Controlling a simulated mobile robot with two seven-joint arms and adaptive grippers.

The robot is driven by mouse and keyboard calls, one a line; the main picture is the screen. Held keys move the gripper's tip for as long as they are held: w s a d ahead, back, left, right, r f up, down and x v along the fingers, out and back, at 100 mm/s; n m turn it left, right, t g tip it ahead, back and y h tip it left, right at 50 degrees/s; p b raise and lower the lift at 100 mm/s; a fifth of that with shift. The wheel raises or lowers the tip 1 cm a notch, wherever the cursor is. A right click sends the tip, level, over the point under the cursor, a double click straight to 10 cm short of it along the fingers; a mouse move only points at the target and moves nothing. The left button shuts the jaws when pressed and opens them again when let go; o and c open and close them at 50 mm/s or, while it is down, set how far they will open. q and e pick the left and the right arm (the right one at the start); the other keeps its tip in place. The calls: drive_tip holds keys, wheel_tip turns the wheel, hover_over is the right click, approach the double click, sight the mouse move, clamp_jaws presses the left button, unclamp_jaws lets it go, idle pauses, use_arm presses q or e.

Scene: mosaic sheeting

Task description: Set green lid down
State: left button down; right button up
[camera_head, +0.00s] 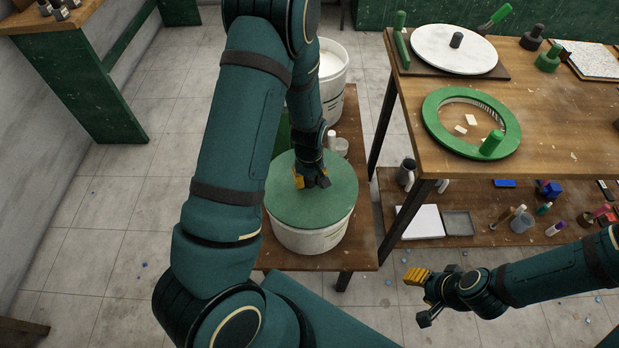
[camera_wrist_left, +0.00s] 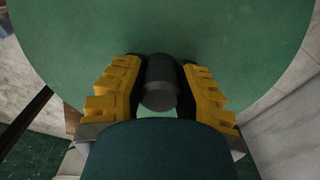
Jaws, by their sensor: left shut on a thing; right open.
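The green lid (camera_head: 333,205) is a flat round disc over the top of a white bucket (camera_head: 310,238) on a low wooden bench. From this angle I cannot tell whether it rests fully on the rim. My left gripper (camera_head: 313,183) is above the lid, shut on its dark knob. In the left wrist view the yellow fingers of my left gripper (camera_wrist_left: 160,88) stand on both sides of the dark round knob (camera_wrist_left: 161,84), with the green lid (camera_wrist_left: 170,25) filling the view behind. My right gripper (camera_head: 430,298) is open and empty, low at the right.
A second white bucket (camera_head: 333,75), open with pale contents, stands behind on the bench (camera_head: 362,125). The table (camera_head: 560,150) at right holds a green ring (camera_head: 437,125) and a white disc (camera_head: 430,48). A lower shelf (camera_head: 475,239) holds bottles and small tools.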

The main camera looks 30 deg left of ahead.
use_arm(q)
drive_tip(key=shift+f+b, duration=0.45)
drive_tip(key=shift+f, duration=0.1)
drive_tip(key=c, duration=0.7)
unclamp_jaws()
drive_tip(key=shift+c, duration=0.2)
wheel_tip(320, 180, up, 12)
drive_tip(key=shift+r, duration=0.1)
